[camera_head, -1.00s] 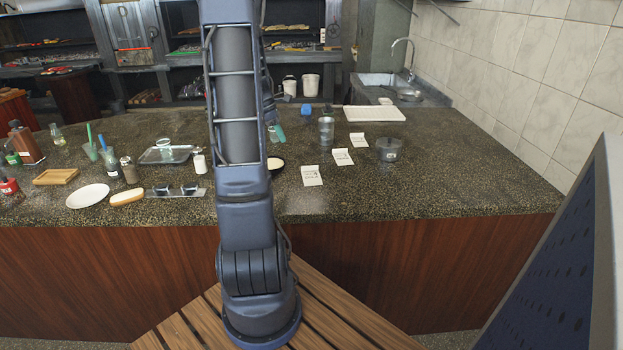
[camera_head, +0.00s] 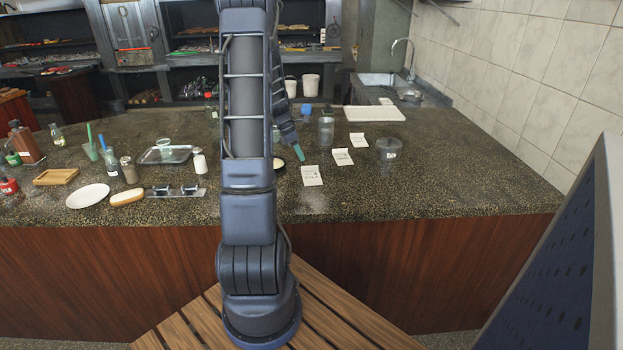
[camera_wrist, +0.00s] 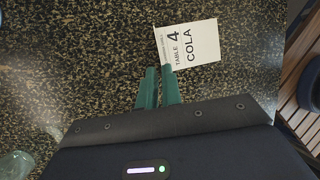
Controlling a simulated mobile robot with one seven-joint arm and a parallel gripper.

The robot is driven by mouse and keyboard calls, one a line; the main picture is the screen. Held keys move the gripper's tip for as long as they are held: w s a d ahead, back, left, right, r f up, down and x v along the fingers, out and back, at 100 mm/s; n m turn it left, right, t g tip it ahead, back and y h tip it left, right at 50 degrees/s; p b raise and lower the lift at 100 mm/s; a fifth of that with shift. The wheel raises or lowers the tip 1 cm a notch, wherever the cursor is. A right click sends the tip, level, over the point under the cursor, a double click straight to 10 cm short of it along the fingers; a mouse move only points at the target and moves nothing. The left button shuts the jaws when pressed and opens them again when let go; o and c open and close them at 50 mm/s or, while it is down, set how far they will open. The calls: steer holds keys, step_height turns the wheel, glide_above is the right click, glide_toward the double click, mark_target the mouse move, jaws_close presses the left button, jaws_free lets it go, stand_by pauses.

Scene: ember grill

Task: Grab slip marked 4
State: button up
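A white paper slip (camera_wrist: 190,46) printed "TABLE 4 COLA" lies flat on the speckled counter in the wrist view. In the head view it appears to be the nearest slip (camera_head: 312,177). My gripper (camera_wrist: 158,70) has green fingers with a narrow gap between them and nothing seen held. The fingertips are at the slip's lower left edge in the wrist view; I cannot tell if they touch it. In the head view my gripper (camera_head: 299,153) is just above and left of the slip, pointing down.
Two more slips, a middle one (camera_head: 342,157) and a far one (camera_head: 358,140), lie behind. A white plate (camera_head: 88,196) and bottles occupy the left. The counter's right side is clear.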

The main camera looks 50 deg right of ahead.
mark_target(305, 171)
steer(key=x, duration=0.4)
steer(key=shift+s+d+f, duration=0.1)
steer(key=shift+s+f, duration=0.05)
steer(key=shift+s, duration=0.05)
jaws_close()
